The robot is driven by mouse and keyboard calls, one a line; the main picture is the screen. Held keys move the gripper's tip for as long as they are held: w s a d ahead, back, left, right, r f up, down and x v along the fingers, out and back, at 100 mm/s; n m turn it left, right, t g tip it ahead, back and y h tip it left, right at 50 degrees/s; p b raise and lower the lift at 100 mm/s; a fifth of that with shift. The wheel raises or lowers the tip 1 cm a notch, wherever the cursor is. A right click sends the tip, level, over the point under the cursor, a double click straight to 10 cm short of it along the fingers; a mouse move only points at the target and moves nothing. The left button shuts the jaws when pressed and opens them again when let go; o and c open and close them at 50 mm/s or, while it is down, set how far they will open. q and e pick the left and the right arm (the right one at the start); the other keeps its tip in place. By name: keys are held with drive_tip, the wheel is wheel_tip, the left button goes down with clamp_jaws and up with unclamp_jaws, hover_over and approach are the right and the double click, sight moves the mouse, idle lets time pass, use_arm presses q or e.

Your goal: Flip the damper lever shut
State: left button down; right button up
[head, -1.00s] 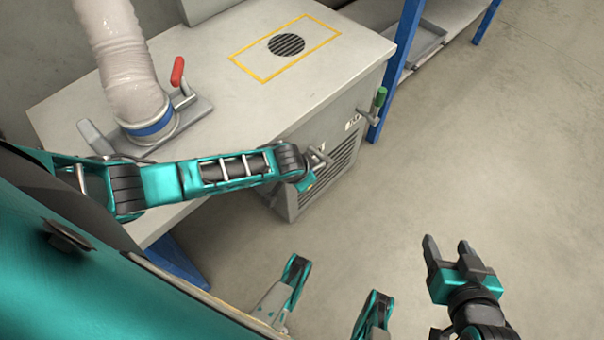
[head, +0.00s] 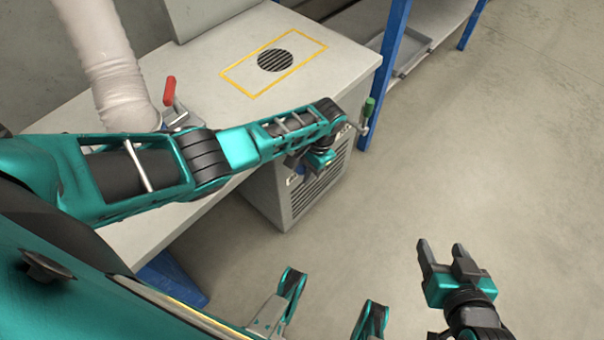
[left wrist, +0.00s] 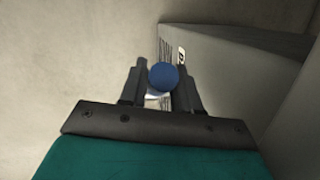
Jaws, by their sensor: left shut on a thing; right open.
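My left gripper (left wrist: 161,68) is shut on a round blue knob (left wrist: 163,77), with one finger on each side of it in the left wrist view. In the head view my left arm reaches to the cabinet's front side and largely hides this spot. A red-handled lever (head: 170,90) stands upright beside the duct foot on the cabinet top. A green-handled lever (head: 368,108) sticks out at the cabinet's right corner. I cannot tell from the frames which lever is the damper's. My right gripper (head: 441,247) is open and empty over the floor.
A white flexible duct (head: 105,60) rises at the left. A blue post (head: 385,75) stands close behind the green lever. The floor at right (head: 520,170) is clear.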

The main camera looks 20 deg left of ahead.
use_arm(q)
drive_tip(key=shift+d, duration=0.1)
idle(0.4)
drive_tip(key=c, duration=0.9)
unclamp_jaws()
drive_tip(key=shift+w, duration=0.1)
drive_tip(key=shift+r, duration=0.1)
drive_tip(key=p+v, duration=0.5)
drive_tip(key=v, duration=0.7)
drive_tip(key=shift+w+d+r, duration=0.15)
drive_tip(key=shift+w+r, duration=0.05)
drive_tip(key=shift+r, duration=0.15)
drive_tip(key=shift+c, duration=0.2)
